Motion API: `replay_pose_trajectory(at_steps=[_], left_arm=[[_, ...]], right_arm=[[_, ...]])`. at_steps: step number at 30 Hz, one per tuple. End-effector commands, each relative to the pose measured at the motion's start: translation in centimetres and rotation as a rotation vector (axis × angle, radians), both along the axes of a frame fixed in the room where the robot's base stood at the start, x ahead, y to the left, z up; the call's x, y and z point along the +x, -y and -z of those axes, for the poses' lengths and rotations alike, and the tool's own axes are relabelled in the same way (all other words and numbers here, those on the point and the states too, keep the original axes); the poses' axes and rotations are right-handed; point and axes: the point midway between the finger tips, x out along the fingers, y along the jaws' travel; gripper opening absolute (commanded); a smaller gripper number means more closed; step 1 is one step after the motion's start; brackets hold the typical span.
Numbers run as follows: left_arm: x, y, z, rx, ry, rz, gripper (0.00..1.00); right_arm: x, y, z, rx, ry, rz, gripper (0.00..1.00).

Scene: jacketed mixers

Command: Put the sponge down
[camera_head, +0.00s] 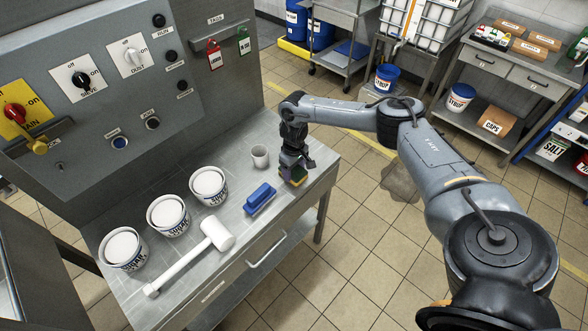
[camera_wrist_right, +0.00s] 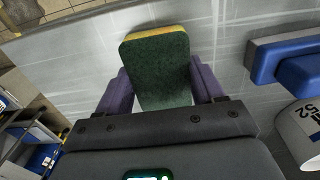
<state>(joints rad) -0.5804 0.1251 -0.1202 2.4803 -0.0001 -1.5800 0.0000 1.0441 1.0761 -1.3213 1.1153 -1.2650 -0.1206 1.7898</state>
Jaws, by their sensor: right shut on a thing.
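The sponge has a dark green face and a yellow edge. In the right wrist view the sponge (camera_wrist_right: 158,70) stands out between the two purple fingers of my right gripper (camera_wrist_right: 162,90), which is shut on it. In the head view the right gripper (camera_head: 293,164) is low over the right end of the metal table (camera_head: 285,212), and only a small part of the sponge (camera_head: 299,176) shows below it. I cannot tell whether the sponge touches the table top. My left gripper is not in view.
A blue block-like object (camera_head: 260,198) lies left of the gripper, and a small grey cup (camera_head: 260,156) stands behind it. A white mallet (camera_head: 195,255) and several white tubs (camera_head: 168,215) occupy the table's left part. The control panel (camera_head: 120,75) rises behind.

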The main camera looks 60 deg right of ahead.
Motion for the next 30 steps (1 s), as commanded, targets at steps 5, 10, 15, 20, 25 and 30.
replay_pose_trajectory(at_steps=[5, 10, 15, 20, 25, 30], left_arm=[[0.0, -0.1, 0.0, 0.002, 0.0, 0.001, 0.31], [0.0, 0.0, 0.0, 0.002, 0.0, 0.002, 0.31], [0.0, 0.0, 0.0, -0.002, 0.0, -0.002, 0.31], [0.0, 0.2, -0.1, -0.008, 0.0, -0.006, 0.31], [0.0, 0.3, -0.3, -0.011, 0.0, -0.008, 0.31], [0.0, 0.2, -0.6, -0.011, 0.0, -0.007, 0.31]], right_arm=[[0.0, 0.0, 0.3, -0.001, -0.001, 0.0, 0.76], [0.0, 0.0, 0.3, -0.001, 0.0, 0.0, 0.93], [0.0, 0.0, 0.3, 0.0, 0.0, 0.0, 0.93], [0.0, 0.0, -0.3, 0.001, 0.001, 0.0, 0.93], [0.1, 0.0, -2.2, 0.001, 0.002, 0.001, 0.93], [0.1, 0.0, -5.4, 0.001, 0.003, 0.0, 0.93]])
